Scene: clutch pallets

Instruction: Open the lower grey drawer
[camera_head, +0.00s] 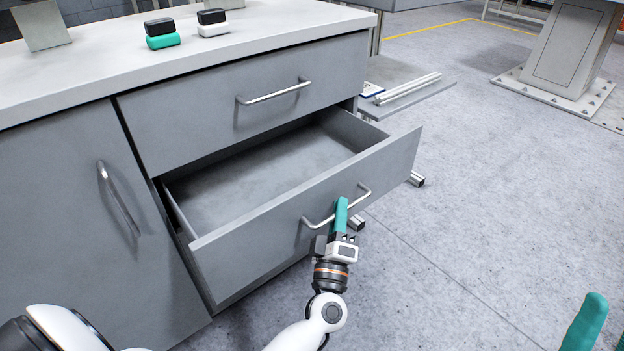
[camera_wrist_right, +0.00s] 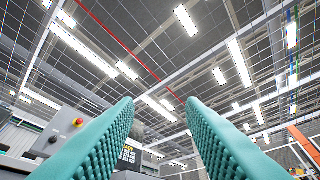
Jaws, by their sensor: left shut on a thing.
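The lower grey drawer (camera_head: 240,245) is pulled well out of the cabinet, and its empty inside shows in the head view. Its silver bar handle (camera_head: 318,222) is on the front face. My left gripper (camera_head: 341,212), with teal fingers, is shut on this handle near its middle. My right gripper shows only as a teal finger (camera_head: 586,325) at the lower right corner of the head view. In the right wrist view my right gripper (camera_wrist_right: 162,110) has its two fingers wide apart, with nothing between them, facing up toward the ceiling.
The upper drawer (camera_head: 200,110) is closed above. A cabinet door (camera_head: 60,200) with a vertical handle is at left. Black, teal and white small boxes (camera_head: 162,35) stand on the white worktop (camera_head: 90,75). Open grey floor (camera_head: 490,190) lies to the right.

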